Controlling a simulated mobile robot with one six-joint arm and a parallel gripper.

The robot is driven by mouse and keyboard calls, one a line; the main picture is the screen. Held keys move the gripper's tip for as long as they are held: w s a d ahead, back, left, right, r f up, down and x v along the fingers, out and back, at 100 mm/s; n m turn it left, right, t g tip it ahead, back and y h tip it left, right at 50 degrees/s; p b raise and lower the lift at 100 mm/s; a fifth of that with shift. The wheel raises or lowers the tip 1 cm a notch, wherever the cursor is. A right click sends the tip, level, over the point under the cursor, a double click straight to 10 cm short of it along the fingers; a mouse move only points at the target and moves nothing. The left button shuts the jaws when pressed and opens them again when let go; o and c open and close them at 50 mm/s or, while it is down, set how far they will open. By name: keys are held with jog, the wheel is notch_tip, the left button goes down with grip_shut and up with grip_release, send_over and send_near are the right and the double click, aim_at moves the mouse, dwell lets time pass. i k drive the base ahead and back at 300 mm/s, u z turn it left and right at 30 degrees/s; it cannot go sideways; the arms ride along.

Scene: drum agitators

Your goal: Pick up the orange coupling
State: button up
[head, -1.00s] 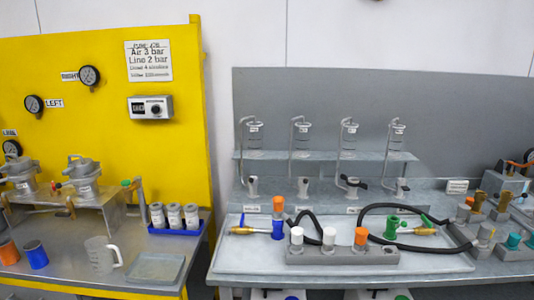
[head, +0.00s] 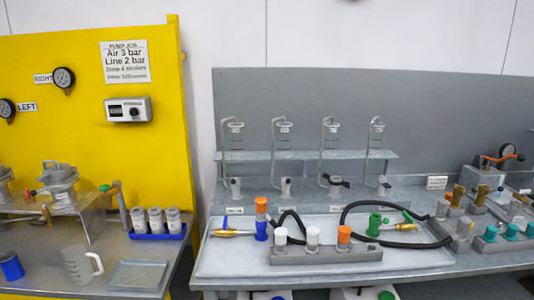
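Two orange pieces show on the right bench. One orange coupling (head: 344,235) sits upright at the right of a row in a grey block (head: 325,256), beside two white-topped couplings (head: 312,236). Another orange piece (head: 261,204) sits on top of a blue fitting (head: 261,230) behind the block's left end. The block and fittings are on a pale grey tray (head: 225,262). My gripper is not in view.
A green fitting (head: 375,223) with a brass end and black hoses (head: 350,208) lie behind the block. Teal-topped pieces (head: 511,231) stand at right. A blue rack of cylinders (head: 157,235) and a clear jug (head: 79,265) stand on the left bench, across a gap.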

aim_at(261, 202)
jog(key=i, duration=0.9)
jog(key=u, duration=0.05)
jog(key=k, duration=0.5)
